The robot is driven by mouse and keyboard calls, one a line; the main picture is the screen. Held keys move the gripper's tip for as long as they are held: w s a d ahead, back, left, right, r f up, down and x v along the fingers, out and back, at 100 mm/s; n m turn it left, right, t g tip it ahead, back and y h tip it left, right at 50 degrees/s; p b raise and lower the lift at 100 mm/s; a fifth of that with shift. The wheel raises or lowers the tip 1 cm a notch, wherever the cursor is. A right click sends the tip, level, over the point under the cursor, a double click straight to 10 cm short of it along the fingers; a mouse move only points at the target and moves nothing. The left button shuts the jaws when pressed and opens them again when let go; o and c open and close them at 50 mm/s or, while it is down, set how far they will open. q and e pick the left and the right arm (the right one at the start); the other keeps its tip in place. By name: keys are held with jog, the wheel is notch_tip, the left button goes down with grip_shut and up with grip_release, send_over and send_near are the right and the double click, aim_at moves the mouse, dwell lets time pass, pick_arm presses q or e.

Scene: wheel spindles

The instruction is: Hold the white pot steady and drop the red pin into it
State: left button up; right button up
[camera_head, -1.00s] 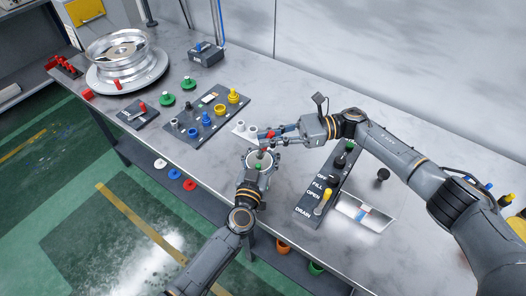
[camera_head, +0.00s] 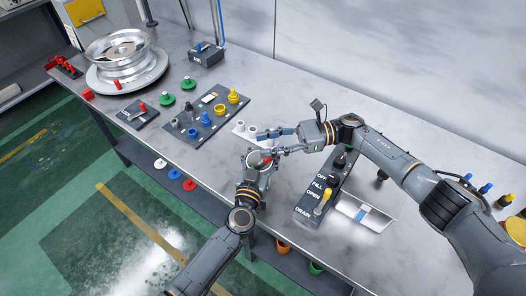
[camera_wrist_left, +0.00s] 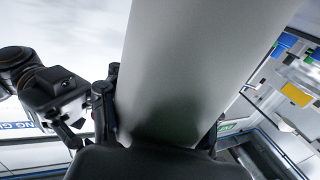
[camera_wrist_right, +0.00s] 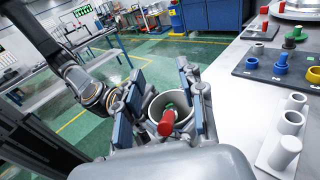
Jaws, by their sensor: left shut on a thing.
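The white pot (camera_wrist_left: 195,50) fills the middle of the left wrist view as a pale cylinder. My left gripper (camera_head: 258,166) is shut around it and holds it at the table's front edge. The right wrist view shows the pot's round mouth (camera_wrist_right: 184,106), with something green inside. The red pin (camera_wrist_right: 167,122) shows at that mouth; it also shows in the head view (camera_head: 267,156). I cannot tell whether it rests in the pot or is falling. My right gripper (camera_wrist_right: 161,118) is above the pot, its fingers spread to either side of the pin without touching it.
A white holder with grey-white cups (camera_wrist_right: 289,135) stands close by the pot. A dark tray (camera_head: 190,128) with blue and yellow parts lies to the left. The floor lies beyond the table edge.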

jog(key=shift+d, duration=0.1)
jog(key=w+d, duration=0.2)
jog(key=d, duration=0.9)
jog(key=shift+d+r, duration=0.25)
jog(key=shift+d, duration=0.05)
pick_arm(q)
jog(key=o, duration=1.5)
